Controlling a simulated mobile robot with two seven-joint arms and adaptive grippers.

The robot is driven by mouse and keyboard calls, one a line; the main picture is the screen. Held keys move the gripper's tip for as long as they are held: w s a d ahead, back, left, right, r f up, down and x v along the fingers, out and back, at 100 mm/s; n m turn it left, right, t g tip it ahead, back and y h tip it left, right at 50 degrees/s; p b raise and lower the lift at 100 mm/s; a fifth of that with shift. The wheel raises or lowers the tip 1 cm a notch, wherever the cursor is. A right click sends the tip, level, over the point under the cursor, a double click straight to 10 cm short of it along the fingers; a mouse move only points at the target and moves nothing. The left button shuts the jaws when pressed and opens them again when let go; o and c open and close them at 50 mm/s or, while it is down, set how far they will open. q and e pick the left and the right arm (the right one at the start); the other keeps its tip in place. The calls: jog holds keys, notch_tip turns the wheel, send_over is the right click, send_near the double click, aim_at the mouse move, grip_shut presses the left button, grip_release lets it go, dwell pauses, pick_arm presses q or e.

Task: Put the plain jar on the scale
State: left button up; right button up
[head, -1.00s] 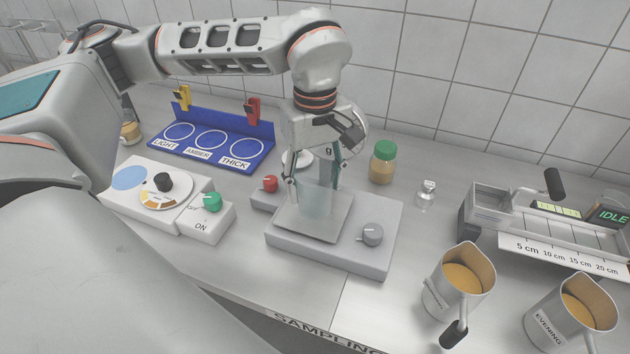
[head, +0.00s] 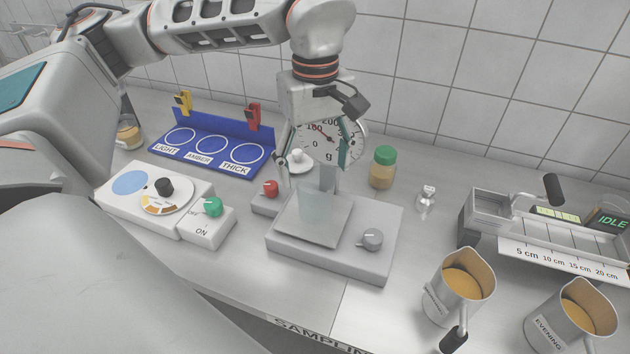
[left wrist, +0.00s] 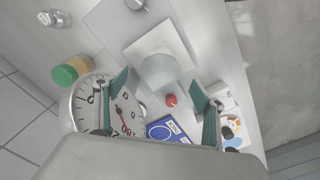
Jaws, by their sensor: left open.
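The plain jar (head: 316,208), a clear, colourless glass, stands upright on the square pan (head: 338,222) of the grey scale (head: 330,258). It also shows in the left wrist view (left wrist: 158,70), on the pale pan. The scale's round dial (head: 322,140) stands behind the pan, partly hidden by my gripper. My left gripper (head: 315,170) is open and empty above the jar, its fingers pointing down and spread wide. In the left wrist view the two teal fingers (left wrist: 160,92) stand apart with nothing between them. My right gripper is not in view.
A blue rack (head: 210,140) and a white switch box (head: 207,222) are at left. Two metal jugs (head: 462,290) of amber liquid stand at front right.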

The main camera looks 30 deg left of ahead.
pick_arm(q)
notch_tip(320, 180, up, 6)
jog(key=shift+r, duration=0.25)
dwell(0.5)
